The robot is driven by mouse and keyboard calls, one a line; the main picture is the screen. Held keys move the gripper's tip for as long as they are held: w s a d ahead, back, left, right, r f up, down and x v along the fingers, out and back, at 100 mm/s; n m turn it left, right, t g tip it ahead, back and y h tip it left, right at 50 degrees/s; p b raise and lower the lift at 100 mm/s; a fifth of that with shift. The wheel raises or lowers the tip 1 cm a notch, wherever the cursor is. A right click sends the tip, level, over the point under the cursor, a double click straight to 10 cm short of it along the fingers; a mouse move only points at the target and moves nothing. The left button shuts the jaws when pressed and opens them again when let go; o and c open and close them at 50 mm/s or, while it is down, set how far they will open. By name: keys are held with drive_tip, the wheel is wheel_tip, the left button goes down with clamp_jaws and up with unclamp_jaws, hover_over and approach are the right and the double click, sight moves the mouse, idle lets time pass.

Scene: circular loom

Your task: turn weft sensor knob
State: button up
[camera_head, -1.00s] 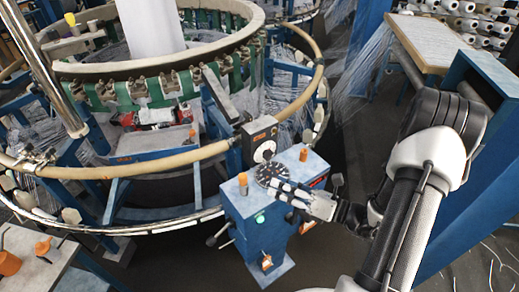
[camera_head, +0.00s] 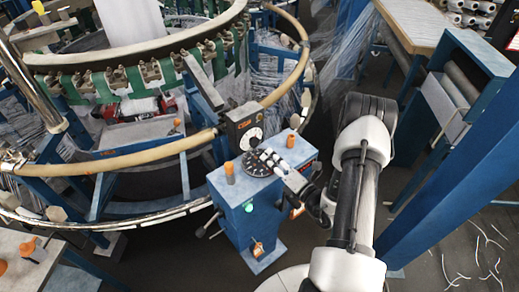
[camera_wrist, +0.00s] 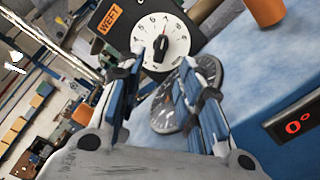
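The weft sensor is a dark box (camera_head: 249,124) with an orange label, standing at the back of a blue pedestal (camera_head: 232,205). Its white dial (camera_head: 251,139) faces my gripper. In the wrist view, the box (camera_wrist: 108,14) reads WEFT, and the black pointer knob (camera_wrist: 161,47) sits at the middle of the numbered white dial (camera_wrist: 178,45). My gripper (camera_head: 270,158) is over the pedestal top, in front of the box. In the wrist view, my gripper (camera_wrist: 172,66) is open and empty. Its fingertips appear either side of the knob's lower part; contact is not visible.
A dark round gauge (camera_wrist: 160,117) lies below my fingers on the pedestal top. Orange cylinders stand at the left (camera_head: 229,172) and right (camera_head: 290,140) of the top. A red-digit display (camera_wrist: 298,125) is at the right. The loom's tan ring (camera_head: 120,160) runs close behind the pedestal.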

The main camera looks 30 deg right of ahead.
sight(257, 145)
drive_tip(key=w, duration=0.3)
drive_tip(key=w+a+b, duration=0.1)
drive_tip(key=w, duration=0.3)
drive_tip(key=shift+w+a, duration=0.15)
drive_tip(key=shift+a, duration=0.05)
drive_tip(key=shift+c, duration=0.3)
clamp_jaws()
